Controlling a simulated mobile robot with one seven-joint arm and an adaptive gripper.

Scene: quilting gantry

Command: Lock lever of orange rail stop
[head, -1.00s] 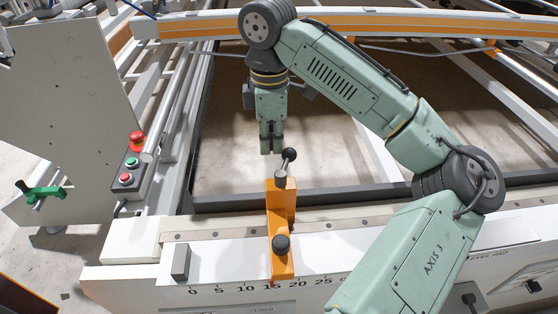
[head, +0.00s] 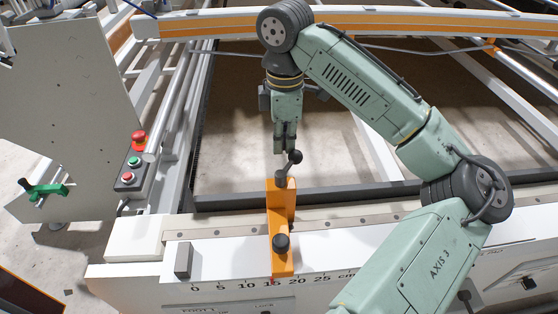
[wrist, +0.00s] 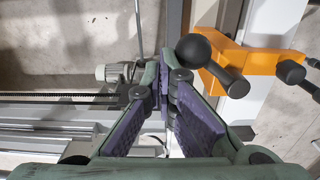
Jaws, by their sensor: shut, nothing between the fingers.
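The orange rail stop (head: 283,215) sits across the white rail near the 15 mark of its scale. Its lock lever, a dark rod with a ball knob (head: 295,157), rises from the far end and leans right. A second dark knob (head: 281,243) is at the near end. My gripper (head: 285,149) points down, shut and empty, just left of the ball knob. In the wrist view, the closed fingertips (wrist: 164,80) are beside the ball knob (wrist: 194,50), which is to their upper right. Whether they touch it, I cannot tell.
A dark block (head: 183,261) sits on the rail left of the stop. A control box (head: 132,174) with red and green buttons is at the left, by a grey side plate (head: 70,100). The orange-striped gantry beam (head: 400,24) crosses behind my arm.

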